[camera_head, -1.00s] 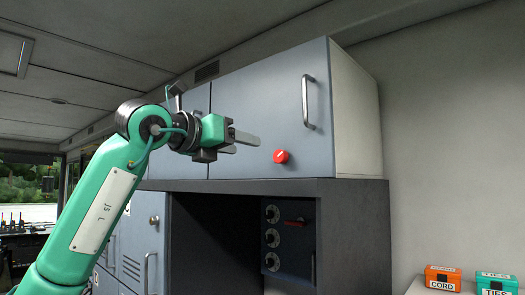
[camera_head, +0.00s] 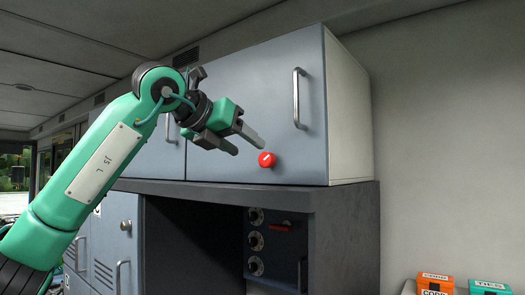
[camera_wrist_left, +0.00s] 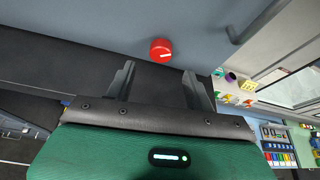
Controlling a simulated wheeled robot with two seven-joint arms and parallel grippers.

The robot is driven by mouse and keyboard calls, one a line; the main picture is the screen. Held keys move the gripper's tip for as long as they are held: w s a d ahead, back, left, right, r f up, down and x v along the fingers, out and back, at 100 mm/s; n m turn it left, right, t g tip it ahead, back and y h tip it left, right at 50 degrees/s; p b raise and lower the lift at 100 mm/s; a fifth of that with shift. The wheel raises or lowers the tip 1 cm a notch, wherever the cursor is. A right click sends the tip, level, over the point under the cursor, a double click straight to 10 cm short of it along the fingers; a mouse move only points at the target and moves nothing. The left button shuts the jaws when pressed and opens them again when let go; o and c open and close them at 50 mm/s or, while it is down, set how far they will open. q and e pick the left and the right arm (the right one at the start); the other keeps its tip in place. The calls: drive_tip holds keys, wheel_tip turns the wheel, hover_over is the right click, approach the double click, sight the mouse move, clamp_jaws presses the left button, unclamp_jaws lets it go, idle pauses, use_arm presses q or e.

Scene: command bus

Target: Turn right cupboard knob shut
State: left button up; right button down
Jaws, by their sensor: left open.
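The red knob (camera_head: 267,159) with a white line sits low on the right cupboard door (camera_head: 255,90), a grey-blue door that looks closed. The knob also shows in the left wrist view (camera_wrist_left: 161,50), beyond the fingertips and between their lines; there its white line is slightly tilted from level. My left gripper (camera_head: 250,143) is open and empty, with its two fingers pointing toward the knob from the left. In the wrist view, a gap shows between the fingertips (camera_wrist_left: 157,68) and the knob. My right gripper is not in view.
A vertical metal handle (camera_head: 297,98) stands on the same door, right of the knob. Below is a dark open recess (camera_head: 195,240) with several dials (camera_head: 256,241). Orange (camera_head: 435,284) and teal boxes (camera_head: 489,287) stand at the lower right.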

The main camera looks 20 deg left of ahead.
sight(264, 159)
use_arm(q)
drive_tip(key=p+x, duration=0.1)
drive_tip(key=x, duration=0.4)
drive_tip(key=shift+w+d+p, duration=0.2)
drive_tip(key=shift+w+p, duration=0.1)
drive_tip(key=shift+p, duration=0.05)
drive_tip(key=shift+w+d+f, duration=0.15)
drive_tip(key=shift+w+f, duration=0.2)
drive_tip(key=shift+w, duration=0.1)
drive_tip(key=shift+s, duration=0.1)
drive_tip(key=c, duration=1)
